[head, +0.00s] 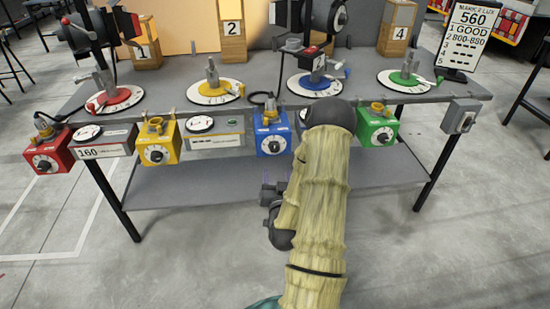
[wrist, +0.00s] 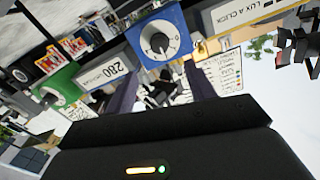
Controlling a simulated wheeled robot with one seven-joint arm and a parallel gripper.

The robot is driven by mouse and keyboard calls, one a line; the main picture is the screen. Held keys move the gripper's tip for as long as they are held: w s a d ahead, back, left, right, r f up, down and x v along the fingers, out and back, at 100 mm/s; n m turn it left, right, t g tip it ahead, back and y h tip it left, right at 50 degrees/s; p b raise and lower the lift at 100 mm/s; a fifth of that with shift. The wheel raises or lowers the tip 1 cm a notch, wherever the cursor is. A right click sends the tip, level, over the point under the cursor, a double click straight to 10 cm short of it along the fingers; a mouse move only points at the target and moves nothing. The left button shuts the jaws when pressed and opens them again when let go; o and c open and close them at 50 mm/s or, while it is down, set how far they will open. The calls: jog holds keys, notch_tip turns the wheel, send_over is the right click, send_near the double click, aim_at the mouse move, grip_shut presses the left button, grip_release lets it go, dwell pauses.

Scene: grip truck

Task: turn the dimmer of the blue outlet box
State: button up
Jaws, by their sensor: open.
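The blue outlet box (head: 262,134) hangs on the front edge of the grey bench, between the yellow and green boxes. Its dimmer (head: 273,147) is a round dial with a dark centre on the box's front face. In the wrist view, which is turned over, the blue box (wrist: 178,24) and its dimmer (wrist: 157,42) are upper centre, just beyond my fingers. My gripper (wrist: 161,80) is open and empty, with a finger on each side below the dial, apart from it. In the head view my gripper (head: 270,193) is below the blue box, partly hidden by my arm.
Red (head: 45,152), yellow (head: 158,145) and green (head: 378,126) boxes hang along the same bench edge (head: 235,101). A 280 display (wrist: 105,69) sits beside the blue box. A lower shelf (head: 200,183) runs beneath. A sign reading 560 (head: 470,38) stands at right.

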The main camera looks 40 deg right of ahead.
aim_at(275, 150)
jog(key=x, duration=1.1)
jog(key=shift+d, duration=0.2)
jog(key=c, duration=1)
